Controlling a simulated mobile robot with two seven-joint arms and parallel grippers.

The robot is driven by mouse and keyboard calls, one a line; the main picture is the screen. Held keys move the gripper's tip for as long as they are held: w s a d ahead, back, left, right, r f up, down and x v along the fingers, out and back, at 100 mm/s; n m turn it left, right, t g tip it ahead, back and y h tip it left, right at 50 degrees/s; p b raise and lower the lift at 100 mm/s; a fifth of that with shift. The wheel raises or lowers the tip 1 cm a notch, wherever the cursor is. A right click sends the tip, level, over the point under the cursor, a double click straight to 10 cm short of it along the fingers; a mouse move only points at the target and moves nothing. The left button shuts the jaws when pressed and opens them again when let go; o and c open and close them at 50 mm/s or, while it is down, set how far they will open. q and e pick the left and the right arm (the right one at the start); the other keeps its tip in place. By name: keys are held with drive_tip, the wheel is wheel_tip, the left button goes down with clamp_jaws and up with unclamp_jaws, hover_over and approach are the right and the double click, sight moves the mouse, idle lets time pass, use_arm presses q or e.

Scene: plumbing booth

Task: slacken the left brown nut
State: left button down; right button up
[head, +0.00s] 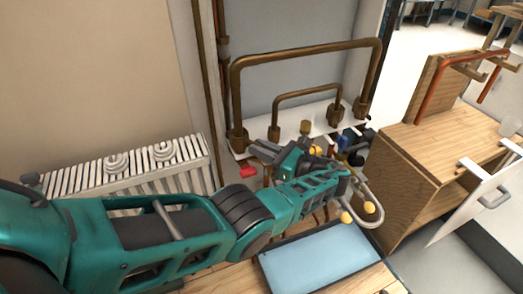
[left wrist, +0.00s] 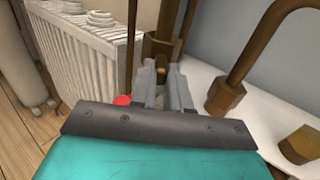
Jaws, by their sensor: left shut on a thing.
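The left brown nut (head: 238,141) sits at the foot of the left leg of the large brown pipe (head: 236,95), on a white ledge. My left gripper (head: 254,150) reaches it from the right in the head view. In the left wrist view its two grey fingers (left wrist: 164,77) are shut on the nut (left wrist: 160,50), one on each side. The fingers hide the lower part of the nut. I cannot tell whether the nut has turned. My right gripper is not in view.
A smaller brown pipe (head: 306,93) stands close to the right, with its own brown nut (left wrist: 225,95). A white radiator (head: 125,170) is at the left. A blue-bottomed tray (head: 320,257) lies below my arm. A wooden cabinet (head: 430,165) stands at the right.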

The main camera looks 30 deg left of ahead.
use_arm(q)
drive_tip(key=shift+w+a+r+g, duration=0.1)
drive_tip(key=shift+a+r+g, duration=0.05)
drive_tip(key=shift+g, duration=0.15)
idle(0.4)
drive_tip(key=c, duration=1.1)
unclamp_jaws()
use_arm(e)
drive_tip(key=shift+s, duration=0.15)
